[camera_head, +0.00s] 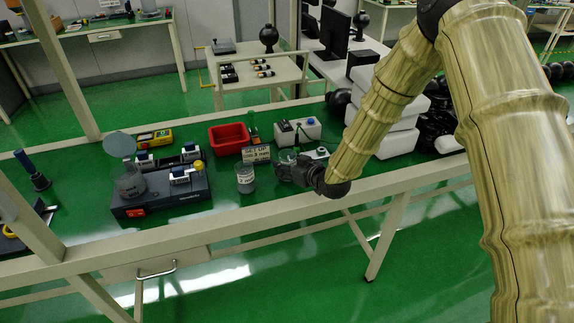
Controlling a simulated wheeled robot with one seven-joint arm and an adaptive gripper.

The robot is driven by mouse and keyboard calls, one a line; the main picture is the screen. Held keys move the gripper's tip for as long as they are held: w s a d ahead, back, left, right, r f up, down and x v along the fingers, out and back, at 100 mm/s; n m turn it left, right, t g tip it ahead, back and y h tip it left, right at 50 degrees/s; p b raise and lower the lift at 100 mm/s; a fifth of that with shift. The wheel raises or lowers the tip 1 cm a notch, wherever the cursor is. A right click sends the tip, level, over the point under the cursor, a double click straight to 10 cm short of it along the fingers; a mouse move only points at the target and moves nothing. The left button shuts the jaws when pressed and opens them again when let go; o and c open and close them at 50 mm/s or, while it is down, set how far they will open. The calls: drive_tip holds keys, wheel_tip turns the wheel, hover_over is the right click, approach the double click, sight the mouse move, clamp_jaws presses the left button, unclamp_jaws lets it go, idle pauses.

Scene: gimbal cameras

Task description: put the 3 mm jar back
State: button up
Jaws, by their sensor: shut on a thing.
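My gripper (282,168) reaches in from the right, low over the green bench, and is shut on a clear glass jar (288,156). The jar is partly hidden by the gripper, and I cannot read a label on it. A small sign (256,154) with "3 mm" on it stands just behind and left of my gripper. Another jar (245,179), with grey contents and a white label too small to read surely, stands left of my gripper, apart from it.
A dark device (160,197) with an open-lidded jar (130,183) is at left on the bench (215,223). White boxes (398,138) are at right, near my arm.

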drive_tip(key=shift+f, duration=0.1)
drive_tip(key=shift+f, duration=0.15)
drive_tip(key=o, duration=1.2)
drive_tip(key=shift+o, duration=0.2)
drive_tip(key=shift+r, duration=0.2)
drive_tip(key=b+v, duration=0.1)
drive_tip(key=v, duration=1.1)
drive_tip(key=shift+d+f+b, duration=0.1)
drive_tip(key=shift+f+b, duration=0.05)
drive_tip(key=shift+b, duration=0.15)
drive_tip(key=shift+s+f, duration=0.1)
drive_tip(key=shift+f, duration=0.05)
